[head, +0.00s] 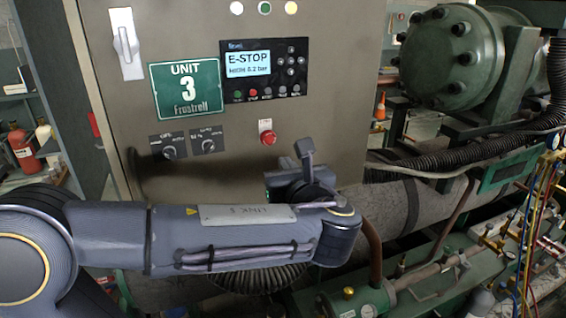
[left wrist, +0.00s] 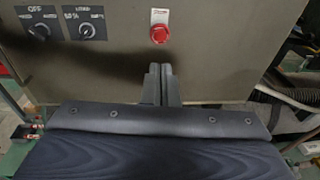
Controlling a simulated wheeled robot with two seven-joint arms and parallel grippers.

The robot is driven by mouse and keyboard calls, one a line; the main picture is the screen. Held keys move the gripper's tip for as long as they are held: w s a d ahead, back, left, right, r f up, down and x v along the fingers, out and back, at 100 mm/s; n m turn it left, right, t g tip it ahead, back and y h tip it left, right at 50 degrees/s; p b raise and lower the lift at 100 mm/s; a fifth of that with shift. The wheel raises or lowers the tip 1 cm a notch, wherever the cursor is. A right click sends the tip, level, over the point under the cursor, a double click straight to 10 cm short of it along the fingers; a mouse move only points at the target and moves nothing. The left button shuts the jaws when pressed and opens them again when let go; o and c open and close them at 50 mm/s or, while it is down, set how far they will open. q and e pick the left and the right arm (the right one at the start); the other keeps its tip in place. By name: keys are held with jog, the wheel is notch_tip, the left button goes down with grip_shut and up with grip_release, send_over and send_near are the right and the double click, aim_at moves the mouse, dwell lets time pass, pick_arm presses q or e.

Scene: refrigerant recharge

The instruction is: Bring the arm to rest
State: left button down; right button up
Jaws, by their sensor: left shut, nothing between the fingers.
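My left arm reaches in from the left across the front of the grey control cabinet (head: 200,30). My left gripper (head: 304,147) is near the cabinet face, just right of and below the red emergency stop button (head: 267,137). In the left wrist view its two fingers (left wrist: 161,72) are together and empty, below the red button (left wrist: 159,33), with a visible gap between them and it. The cabinet display (head: 248,64) reads E-STOP. My right gripper is in neither view.
Two rotary switches (head: 170,152) sit left of the button. A green compressor (head: 455,55) and an insulated pipe (head: 385,212) stand to the right. Gauges and coloured hoses (head: 535,205) are at the far right. A red extinguisher (head: 22,150) is at the left.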

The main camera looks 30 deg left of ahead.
pick_arm(q)
jog(key=shift+s+d, duration=0.1)
jog(key=shift+s, duration=0.05)
dwell(0.3)
jog(key=s+a+f+n+g+h, duration=0.3)
jog(key=s+f+n+g, duration=0.1)
jog(key=s+f+n, duration=0.35)
jog(key=s+a+f+n+g+h, duration=0.2)
jog(key=s+f+n+g+h, duration=0.15)
jog(key=s+f+n, duration=0.45)
jog(key=s+d+f+n+h, duration=0.5)
jog(key=d+n+h, duration=0.3)
jog(key=n, duration=0.5)
jog(key=shift+s+d+n+t+h, duration=0.4)
jog(key=shift+s+d, duration=0.4)
jog(key=shift+d, duration=0.25)
